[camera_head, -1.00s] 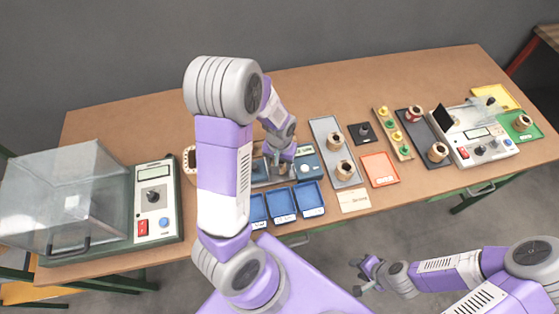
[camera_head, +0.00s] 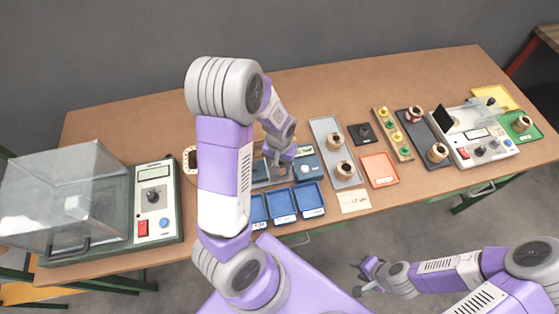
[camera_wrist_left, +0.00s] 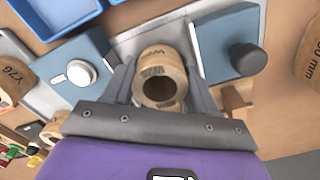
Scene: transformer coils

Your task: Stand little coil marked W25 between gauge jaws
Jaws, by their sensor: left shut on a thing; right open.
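In the left wrist view a small tan coil (camera_wrist_left: 160,84) sits between the fingers of my left gripper (camera_wrist_left: 162,95), which is shut on it. Its open bore faces the camera; the dark mark on its side starts with a W, the rest unclear. Blue gauge blocks stand on either side of it, one with a light knob (camera_wrist_left: 80,72) and one with a grey knob (camera_wrist_left: 246,58). Whether the coil touches them or the base I cannot tell. In the head view my left gripper (camera_head: 279,160) is over the gauge (camera_head: 307,168) and hides the coil. My right gripper (camera_head: 366,276) is open, off the table's front.
Blue trays (camera_head: 283,206) lie in front of the gauge. A grey tray (camera_head: 327,130) with coils and an orange tray (camera_head: 380,170) lie to its right. A clear-covered tester (camera_head: 65,195) stands at far left, another instrument (camera_head: 478,138) at right.

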